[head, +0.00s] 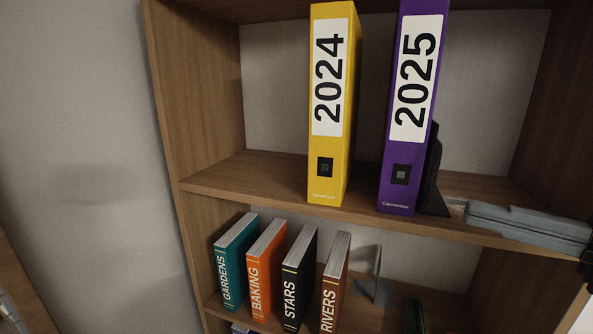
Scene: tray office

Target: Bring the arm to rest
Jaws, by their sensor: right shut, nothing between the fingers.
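My right gripper (470,211) comes in from the right edge of the head view, its grey fingers pointing left. The fingers lie together, shut and empty, level with the upper shelf and to the right of the purple binder. I cannot tell whether it touches the shelf. My left gripper is not seen.
A yellow 2024 binder (326,100) and a purple 2025 binder (411,90) stand upright on the upper shelf (250,175). A dark bookend (433,180) stands beside the purple one. Below, books Gardens (233,262), Baking (265,268), Stars (297,278) and Rivers (333,284) lean beside a metal bookend (372,278).

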